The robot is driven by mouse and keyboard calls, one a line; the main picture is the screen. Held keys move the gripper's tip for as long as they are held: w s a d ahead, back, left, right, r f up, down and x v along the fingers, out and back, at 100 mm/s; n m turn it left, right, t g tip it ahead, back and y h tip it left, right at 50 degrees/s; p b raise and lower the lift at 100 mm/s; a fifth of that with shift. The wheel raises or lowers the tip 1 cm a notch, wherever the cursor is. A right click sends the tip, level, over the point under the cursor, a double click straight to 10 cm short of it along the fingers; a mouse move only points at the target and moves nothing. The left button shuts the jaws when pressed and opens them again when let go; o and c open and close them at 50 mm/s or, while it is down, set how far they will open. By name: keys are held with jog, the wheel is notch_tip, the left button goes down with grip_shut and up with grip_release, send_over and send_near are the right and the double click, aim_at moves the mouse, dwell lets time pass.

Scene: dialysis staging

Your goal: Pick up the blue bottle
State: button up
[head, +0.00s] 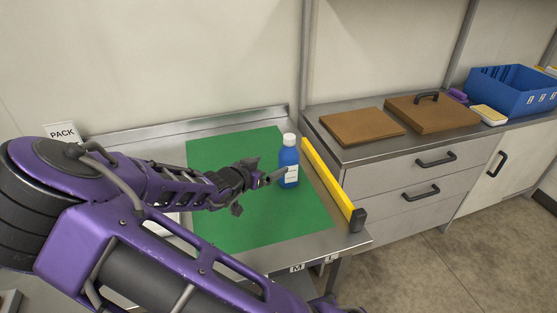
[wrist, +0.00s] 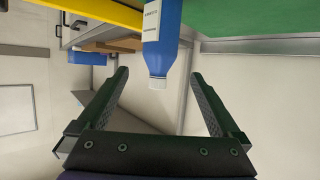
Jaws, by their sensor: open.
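The blue bottle (head: 289,165) stands upright on the green mat (head: 230,145), with a white cap and a white label. In the head view my gripper (head: 262,180) is just left of the bottle, level with its body. The wrist view is upside down and shows the bottle (wrist: 162,45) ahead of my gripper (wrist: 160,95).
A yellow bar (head: 330,180) runs along the mat's right side, close to the bottle. The counter at right holds brown boards (head: 362,127), a brown lid with a handle (head: 432,113) and a blue bin (head: 510,92). A PACK sign (head: 62,133) stands at left. The mat's front is clear.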

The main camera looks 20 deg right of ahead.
aim_at(285, 159)
jog(key=x, duration=1)
jog(key=shift+d, duration=0.2)
jog(key=shift+b+x, duration=0.3)
jog(key=shift+x, duration=2.95)
jog(key=shift+w+r, duration=0.1)
jog(key=shift+r, duration=0.05)
grip_shut()
